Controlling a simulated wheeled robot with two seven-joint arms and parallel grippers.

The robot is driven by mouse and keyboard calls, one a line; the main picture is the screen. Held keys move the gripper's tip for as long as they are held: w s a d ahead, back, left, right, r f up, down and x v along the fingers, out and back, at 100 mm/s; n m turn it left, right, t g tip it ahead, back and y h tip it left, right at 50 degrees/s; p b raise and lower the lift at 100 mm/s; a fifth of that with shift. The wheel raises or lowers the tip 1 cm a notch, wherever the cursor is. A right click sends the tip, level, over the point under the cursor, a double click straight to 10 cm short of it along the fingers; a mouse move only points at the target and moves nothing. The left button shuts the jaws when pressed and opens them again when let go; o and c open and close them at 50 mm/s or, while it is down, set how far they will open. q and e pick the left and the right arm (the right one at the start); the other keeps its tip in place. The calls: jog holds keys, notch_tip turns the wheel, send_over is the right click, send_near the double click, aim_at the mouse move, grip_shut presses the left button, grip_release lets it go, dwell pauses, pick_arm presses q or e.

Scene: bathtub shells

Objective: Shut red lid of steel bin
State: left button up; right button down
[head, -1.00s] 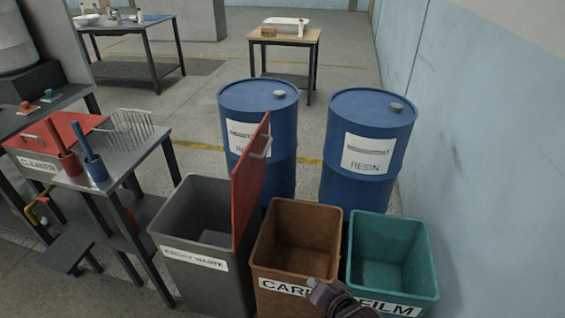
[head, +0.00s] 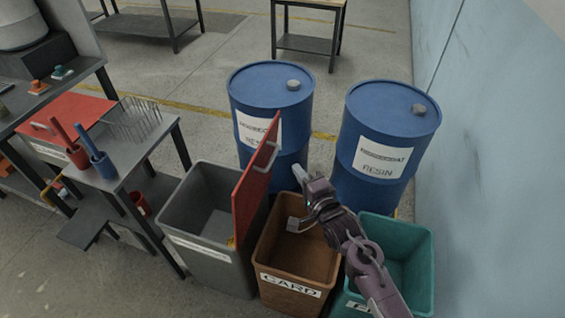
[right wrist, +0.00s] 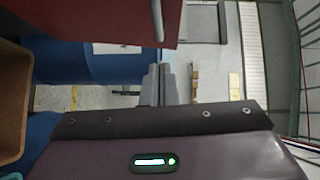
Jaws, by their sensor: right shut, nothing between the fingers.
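The grey steel bin (head: 185,222) stands left of the brown bin, its label on the front and its mouth open. Its red lid (head: 250,200) stands steeply upright along the bin's right side, with a metal handle (head: 266,158) on the face toward my right gripper. My right gripper (head: 299,172) is shut and empty, to the right of the lid above the brown bin, apart from the lid in the head view. In the right wrist view the shut fingers (right wrist: 158,72) point toward the lid (right wrist: 85,22), just below its handle (right wrist: 157,20). My left gripper is not in view.
The brown CARD bin (head: 290,290) and teal bin (head: 400,240) stand to the right. Two blue drums (head: 290,95) stand behind, close to the gripper. A steel table (head: 140,165) with a wire rack is at left. The wall bounds the right.

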jog(key=w+a, duration=0.2)
jog(key=a, duration=0.1)
jog(key=w+a+p, duration=0.1)
jog(key=shift+a+f, duration=0.25)
jog(key=shift+r, duration=0.1)
